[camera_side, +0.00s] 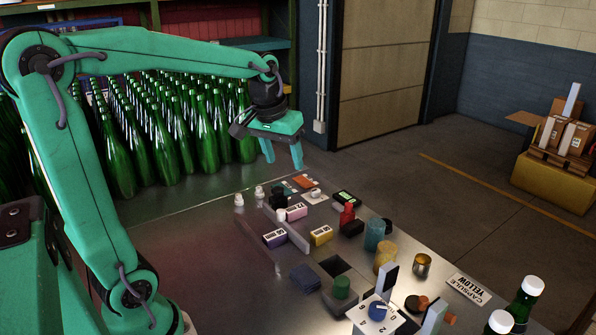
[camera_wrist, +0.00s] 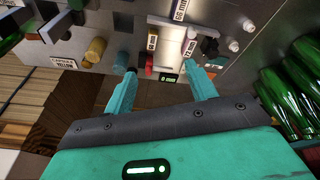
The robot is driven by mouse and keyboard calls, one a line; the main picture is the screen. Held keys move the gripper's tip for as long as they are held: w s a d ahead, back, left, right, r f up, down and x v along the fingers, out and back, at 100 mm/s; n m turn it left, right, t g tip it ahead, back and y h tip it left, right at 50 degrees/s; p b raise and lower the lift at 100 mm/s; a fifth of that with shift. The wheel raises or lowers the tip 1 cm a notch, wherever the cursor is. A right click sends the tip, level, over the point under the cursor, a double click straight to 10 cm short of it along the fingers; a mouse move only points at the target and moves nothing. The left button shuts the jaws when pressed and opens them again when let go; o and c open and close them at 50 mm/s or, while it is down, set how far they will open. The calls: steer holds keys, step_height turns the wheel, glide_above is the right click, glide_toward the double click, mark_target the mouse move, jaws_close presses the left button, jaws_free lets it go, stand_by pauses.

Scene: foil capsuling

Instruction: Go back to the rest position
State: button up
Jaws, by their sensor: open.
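My gripper (camera_side: 283,158) is teal with two fingers pointing down. In the side view it hangs in the air above the far end of the metal table (camera_side: 170,235), near the green bottles. Its fingers are apart with nothing between them. The wrist view also shows the two spread fingers of my gripper (camera_wrist: 165,88), with the table and its small objects beyond them. My arm reaches across from the left, raised over the table.
Many green bottles (camera_side: 120,160) stand at the back left. The table holds small boxes such as a yellow one (camera_side: 321,236), a red piece (camera_side: 347,214), a teal cylinder (camera_side: 374,235), a yellow cylinder (camera_side: 385,256) and a dial (camera_side: 377,311). White-capped bottles (camera_side: 525,300) stand front right.

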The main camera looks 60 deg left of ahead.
steer(key=s+d+f+m+t, duration=0.1)
steer(key=s+d+m, duration=0.1)
steer(key=s+d, duration=0.2)
steer(key=s+d+f+m+t, duration=0.1)
steer(key=s+d+m, duration=0.2)
steer(key=s, duration=0.6)
steer(key=shift+s+d+t+h, duration=0.3)
steer(key=shift+s+d+h, duration=0.1)
steer(key=shift+d, duration=0.75)
